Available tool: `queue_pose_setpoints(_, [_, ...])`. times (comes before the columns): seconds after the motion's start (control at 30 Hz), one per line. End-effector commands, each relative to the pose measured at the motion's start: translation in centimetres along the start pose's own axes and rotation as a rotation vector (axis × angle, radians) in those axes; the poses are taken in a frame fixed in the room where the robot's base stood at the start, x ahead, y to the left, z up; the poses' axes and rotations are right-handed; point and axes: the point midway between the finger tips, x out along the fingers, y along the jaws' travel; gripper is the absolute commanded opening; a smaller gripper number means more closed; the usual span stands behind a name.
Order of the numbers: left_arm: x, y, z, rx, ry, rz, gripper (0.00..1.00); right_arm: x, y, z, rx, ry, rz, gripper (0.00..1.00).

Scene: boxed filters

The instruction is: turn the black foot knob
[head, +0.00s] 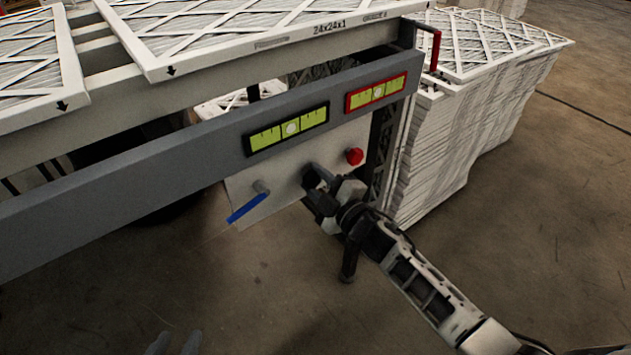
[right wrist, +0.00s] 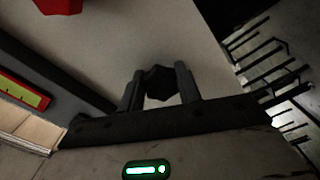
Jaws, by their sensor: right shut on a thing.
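The black foot knob (right wrist: 160,83) sits on the pale panel between the two fingers of my right gripper (right wrist: 159,80), which is shut on it. In the head view my right gripper (head: 314,177) reaches the panel from the lower right, and its fingers mostly hide the knob.
The panel (head: 285,185) also carries a red knob (head: 355,156) and a blue-handled lever (head: 246,207). Above are a grey beam (head: 215,150), a green level (head: 287,129) and a red-framed level (head: 376,92). Stacked filters (head: 480,110) stand at the right. Floor in front is clear.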

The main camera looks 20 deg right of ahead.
Motion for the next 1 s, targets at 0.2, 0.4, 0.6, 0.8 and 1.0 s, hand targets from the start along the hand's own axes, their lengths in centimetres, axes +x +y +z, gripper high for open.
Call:
queue_pose_setpoints(0.2, [-0.03, 0.01, 0.45, 0.002, -0.007, 0.001, 0.36, -0.06, -0.03, 0.05, -0.101, -0.001, -0.001, 0.11])
queue_pose_setpoints(0.4, [-0.01, 0.03, 0.5, 0.003, -0.008, 0.002, 0.36, -0.06, -0.01, 0.04, -0.142, -0.001, -0.002, 0.11])
queue_pose_setpoints(0.6, [0.0, 0.05, 0.49, 0.003, -0.008, 0.002, 0.36, -0.06, -0.01, 0.03, -0.153, -0.001, -0.002, 0.11])
queue_pose_setpoints(0.8, [0.04, 0.05, 0.4, 0.004, -0.006, 0.003, 0.36, -0.06, -0.01, 0.04, -0.152, -0.001, -0.002, 0.11])
queue_pose_setpoints(1.0, [0.13, 0.02, 0.18, 0.006, 0.0, 0.003, 0.36, -0.05, -0.01, 0.03, -0.151, -0.001, -0.002, 0.56])
